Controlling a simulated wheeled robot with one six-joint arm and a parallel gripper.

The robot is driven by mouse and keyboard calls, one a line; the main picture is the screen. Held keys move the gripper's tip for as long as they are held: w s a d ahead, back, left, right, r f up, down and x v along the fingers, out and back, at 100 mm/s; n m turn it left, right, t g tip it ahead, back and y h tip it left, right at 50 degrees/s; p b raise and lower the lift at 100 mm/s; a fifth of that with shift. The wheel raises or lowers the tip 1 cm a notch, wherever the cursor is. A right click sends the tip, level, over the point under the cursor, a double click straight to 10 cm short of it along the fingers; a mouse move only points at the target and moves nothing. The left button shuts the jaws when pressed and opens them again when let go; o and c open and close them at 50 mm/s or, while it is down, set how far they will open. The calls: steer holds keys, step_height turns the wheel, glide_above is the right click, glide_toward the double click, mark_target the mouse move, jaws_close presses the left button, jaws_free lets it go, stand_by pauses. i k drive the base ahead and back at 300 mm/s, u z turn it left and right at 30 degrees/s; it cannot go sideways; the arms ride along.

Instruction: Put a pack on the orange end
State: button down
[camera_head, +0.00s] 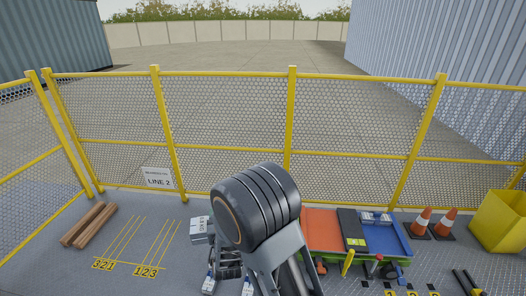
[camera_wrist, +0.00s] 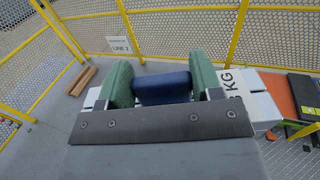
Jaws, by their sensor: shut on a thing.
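My gripper (camera_wrist: 161,80) is shut on a dark blue pack (camera_wrist: 162,90), with one green finger pad on each side of it. In the head view my arm hides the gripper and this pack. The orange end (camera_head: 321,225) is the left part of a low flat bed, right of my arm. Part of the orange surface also shows at the right edge of the wrist view (camera_wrist: 283,101), right of the held pack and apart from it. The bed's blue end (camera_head: 386,237) is at the right, with small blue-grey items (camera_head: 375,218) at its back.
A black strip (camera_head: 350,225) with a yellow label lies between the orange and blue ends. Traffic cones (camera_head: 422,221) and a yellow bin (camera_head: 500,222) stand to the right. Wooden beams (camera_head: 88,224) lie at the left. A yellow mesh fence (camera_head: 230,118) runs behind.

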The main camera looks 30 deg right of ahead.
mark_target(321, 218)
steer(key=z, duration=0.95)
steer(key=i, duration=1.05)
steer(key=z, duration=0.7)
steer(key=i, duration=0.4)
steer(key=z, duration=0.1)
